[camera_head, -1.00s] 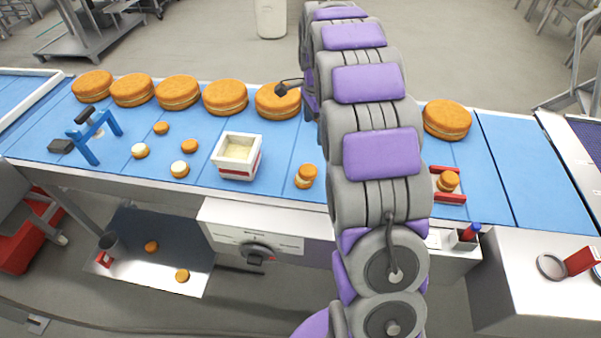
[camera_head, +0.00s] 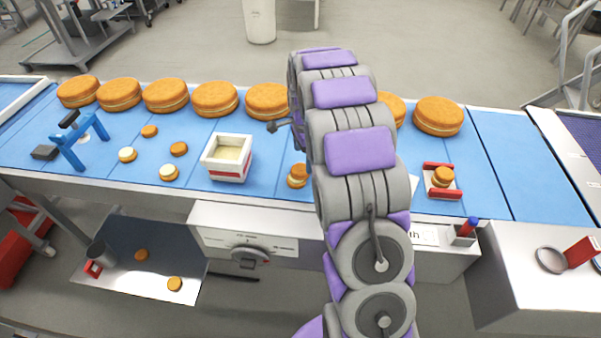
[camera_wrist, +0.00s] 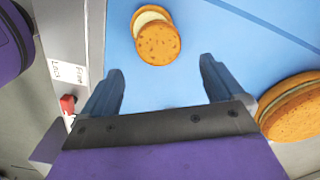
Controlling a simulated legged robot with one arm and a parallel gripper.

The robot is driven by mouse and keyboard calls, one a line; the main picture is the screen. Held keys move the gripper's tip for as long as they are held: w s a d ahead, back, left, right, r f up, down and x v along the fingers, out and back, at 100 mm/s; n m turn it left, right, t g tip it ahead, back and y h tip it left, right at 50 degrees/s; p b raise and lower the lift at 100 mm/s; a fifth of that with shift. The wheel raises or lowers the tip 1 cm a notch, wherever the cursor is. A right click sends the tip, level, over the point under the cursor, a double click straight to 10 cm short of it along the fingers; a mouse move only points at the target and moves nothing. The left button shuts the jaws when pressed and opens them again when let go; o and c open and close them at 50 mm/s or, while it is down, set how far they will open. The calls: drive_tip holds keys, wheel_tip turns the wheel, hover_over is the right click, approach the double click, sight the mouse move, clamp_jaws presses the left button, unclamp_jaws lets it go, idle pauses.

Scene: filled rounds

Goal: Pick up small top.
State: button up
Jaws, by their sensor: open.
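The small top is an orange-brown round (camera_wrist: 158,44) in the wrist view. It lies off-centre over a small round with white filling (camera_wrist: 148,15). My gripper (camera_wrist: 160,78) is open and empty in the wrist view. Its two fingers point towards the pair, with the top ahead of and between the fingertips, apart from them. In the head view my arm hides the gripper.
Large filled rounds (camera_head: 215,98) line the belt's back; one (camera_wrist: 295,105) lies right of my fingers. A white box (camera_head: 228,160) and several small rounds (camera_head: 169,173) stand left. A red-sided holder (camera_head: 441,194) with a small stack (camera_head: 443,177) is right. A blue stand (camera_head: 68,150) is far left.

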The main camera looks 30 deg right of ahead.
sight(300, 168)
drive_tip(key=f+b, duration=0.1)
drive_tip(key=f, duration=0.1)
drive_tip(key=a+f, duration=0.1)
drive_tip(key=f, duration=0.2)
drive_tip(key=shift+w+a+b, duration=0.1)
drive_tip(key=shift+a+b, duration=0.05)
drive_tip(key=shift+b, duration=0.25)
drive_tip(key=shift+c, duration=0.3)
drive_tip(key=c, duration=0.8)
